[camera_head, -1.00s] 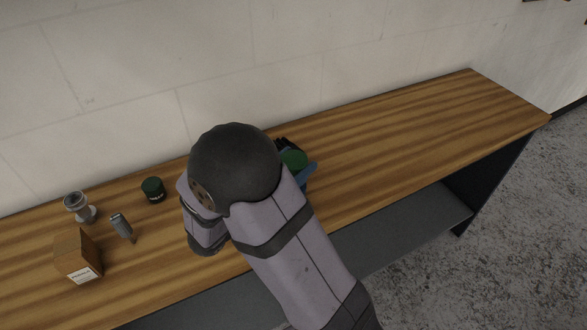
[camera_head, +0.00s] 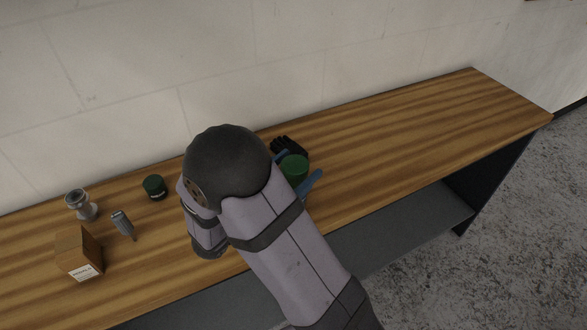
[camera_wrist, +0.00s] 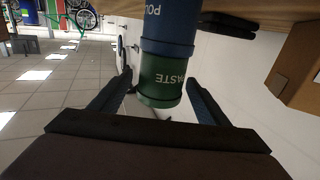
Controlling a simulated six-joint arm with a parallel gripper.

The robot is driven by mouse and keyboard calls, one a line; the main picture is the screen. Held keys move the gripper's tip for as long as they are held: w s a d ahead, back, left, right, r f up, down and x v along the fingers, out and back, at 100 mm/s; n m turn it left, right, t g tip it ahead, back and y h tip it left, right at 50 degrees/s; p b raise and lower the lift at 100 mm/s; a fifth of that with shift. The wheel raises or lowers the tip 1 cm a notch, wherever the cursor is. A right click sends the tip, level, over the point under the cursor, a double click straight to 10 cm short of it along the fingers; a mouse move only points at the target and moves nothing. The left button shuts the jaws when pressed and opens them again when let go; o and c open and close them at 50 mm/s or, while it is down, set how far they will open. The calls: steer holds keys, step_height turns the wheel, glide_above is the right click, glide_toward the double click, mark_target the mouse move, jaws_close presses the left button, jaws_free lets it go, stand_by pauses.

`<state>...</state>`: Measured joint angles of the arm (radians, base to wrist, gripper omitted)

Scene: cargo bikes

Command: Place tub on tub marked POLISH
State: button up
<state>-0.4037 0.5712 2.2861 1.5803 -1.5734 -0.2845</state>
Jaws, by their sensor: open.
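A green tub (camera_wrist: 160,80) with PASTE lettering sits on a blue tub (camera_wrist: 168,30) in the wrist view, where the picture is upside down. The two tubs look touching and lined up. In the head view the green tub (camera_head: 294,168) shows its round top, and the blue tub cannot be made out. My gripper (camera_wrist: 159,88) is open, with one finger on each side of the green tub and gaps showing. It also shows in the head view (camera_head: 297,169), partly hidden by my arm.
Black gloves (camera_head: 288,147) lie just behind the tubs. The bench's right half (camera_head: 430,125) is clear.

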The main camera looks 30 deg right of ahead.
steer(key=shift+a+r, duration=0.1)
steer(key=shift+a, duration=0.05)
steer(key=b+v, duration=0.3)
steer(key=v, duration=0.8)
steer(key=shift+s+a, duration=0.15)
steer(key=shift+a, duration=0.25)
